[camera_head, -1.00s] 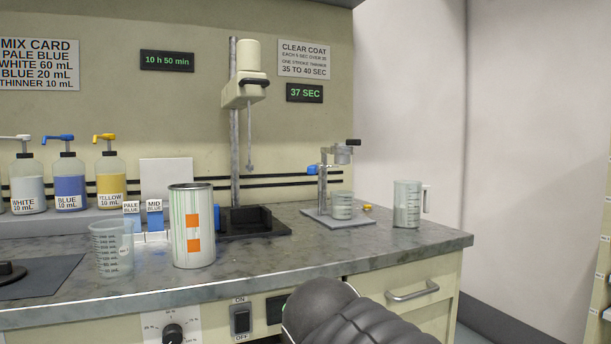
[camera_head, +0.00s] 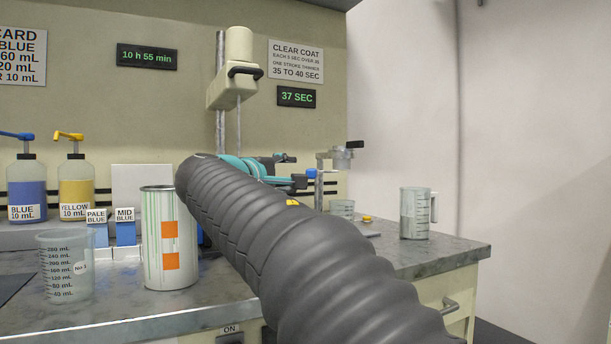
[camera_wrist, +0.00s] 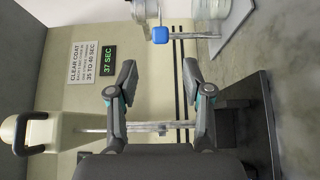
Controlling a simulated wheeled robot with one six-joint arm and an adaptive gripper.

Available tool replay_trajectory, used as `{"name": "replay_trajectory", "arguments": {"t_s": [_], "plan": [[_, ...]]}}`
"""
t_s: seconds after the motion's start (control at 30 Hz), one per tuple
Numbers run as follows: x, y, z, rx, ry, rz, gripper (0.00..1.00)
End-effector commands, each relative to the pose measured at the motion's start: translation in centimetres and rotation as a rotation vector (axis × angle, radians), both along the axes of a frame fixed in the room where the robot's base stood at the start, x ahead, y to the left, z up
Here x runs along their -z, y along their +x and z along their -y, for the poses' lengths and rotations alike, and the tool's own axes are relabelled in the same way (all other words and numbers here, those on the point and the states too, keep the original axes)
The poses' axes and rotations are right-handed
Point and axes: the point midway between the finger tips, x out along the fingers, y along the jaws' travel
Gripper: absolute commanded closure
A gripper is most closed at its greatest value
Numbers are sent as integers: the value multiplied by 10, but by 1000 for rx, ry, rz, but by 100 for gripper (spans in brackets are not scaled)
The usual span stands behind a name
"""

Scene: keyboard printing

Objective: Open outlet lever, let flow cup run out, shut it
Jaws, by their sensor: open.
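The flow cup (camera_head: 341,160) is a small grey cup held on a post and stand at the right of the bench, with a black handle at its top. A blue lever end (camera_head: 311,174) sticks out on its left side; it also shows in the wrist view (camera_wrist: 161,35). A clear beaker (camera_head: 343,208) with pale liquid stands beneath the cup, partly hidden by my arm. My gripper (camera_wrist: 165,80) is open and empty, its two fingers pointing toward the blue lever end, which lies beyond the fingertips. The cup's outlet is not clearly visible.
A jug (camera_head: 416,213) stands to the right of the stand. A striped can (camera_head: 157,270), a graduated beaker (camera_head: 62,285) and pump bottles (camera_head: 78,187) stand at left. A mixer (camera_head: 231,80) rises behind my arm. A sign reads 37 SEC (camera_head: 296,97).

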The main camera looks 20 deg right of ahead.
Motion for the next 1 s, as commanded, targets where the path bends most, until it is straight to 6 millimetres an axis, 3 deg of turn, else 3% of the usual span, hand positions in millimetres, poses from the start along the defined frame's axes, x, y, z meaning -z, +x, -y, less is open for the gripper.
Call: {"name": "replay_trajectory", "arguments": {"t_s": [0.5, 0.73, 1.0], "plan": [[0, 56, 76, 5, 2, -3, 50], [1, 67, 90, 2, 2, -2, 50], [1, 68, 92, 2, 2, -2, 50]]}}
